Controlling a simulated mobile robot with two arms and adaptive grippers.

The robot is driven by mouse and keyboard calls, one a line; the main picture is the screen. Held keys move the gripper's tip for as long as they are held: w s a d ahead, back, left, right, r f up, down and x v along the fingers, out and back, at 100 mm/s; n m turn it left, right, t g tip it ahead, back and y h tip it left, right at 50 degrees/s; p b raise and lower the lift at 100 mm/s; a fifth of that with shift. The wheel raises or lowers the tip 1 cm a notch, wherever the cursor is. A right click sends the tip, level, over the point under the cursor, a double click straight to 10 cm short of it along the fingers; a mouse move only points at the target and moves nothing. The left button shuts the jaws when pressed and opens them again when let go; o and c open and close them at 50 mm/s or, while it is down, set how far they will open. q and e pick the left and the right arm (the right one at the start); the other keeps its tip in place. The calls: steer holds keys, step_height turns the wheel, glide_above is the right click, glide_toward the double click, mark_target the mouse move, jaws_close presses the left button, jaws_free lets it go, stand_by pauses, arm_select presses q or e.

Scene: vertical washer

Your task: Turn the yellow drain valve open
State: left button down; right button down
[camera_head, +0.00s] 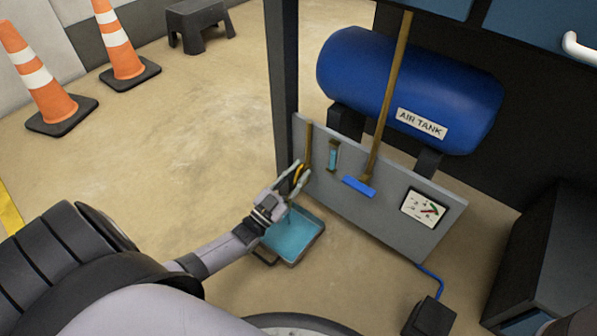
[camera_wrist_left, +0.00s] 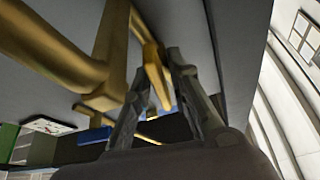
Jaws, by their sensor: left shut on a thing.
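The yellow drain valve handle (camera_head: 299,172) is at the left end of the grey panel (camera_head: 385,222), by the brass pipe (camera_head: 307,147). My left gripper (camera_head: 299,177) is shut on the yellow handle. In the left wrist view the handle (camera_wrist_left: 155,72) lies between the two fingers of the gripper (camera_wrist_left: 158,85), close to the brass pipework (camera_wrist_left: 105,80). In the head view the fingers partly cover the handle, so its exact angle is hard to tell. My right gripper is not in view.
A blue tray (camera_head: 294,236) sits on the floor below the valve. A dark post (camera_head: 283,90) stands just behind it. The blue air tank (camera_head: 405,85) and a gauge (camera_head: 425,208) are to the right. Traffic cones (camera_head: 44,85) stand far left; the floor between is clear.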

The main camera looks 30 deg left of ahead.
arm_select(q)
steer(key=shift+f+n+y+p, duration=0.1)
steer(key=shift+n+y+p, duration=0.2)
steer(key=shift+n+y, duration=1)
steer(key=shift+n, duration=0.7)
steer(key=c, duration=1.7)
jaws_free()
steer(key=v, duration=0.7)
steer(key=shift+s+f, duration=0.2)
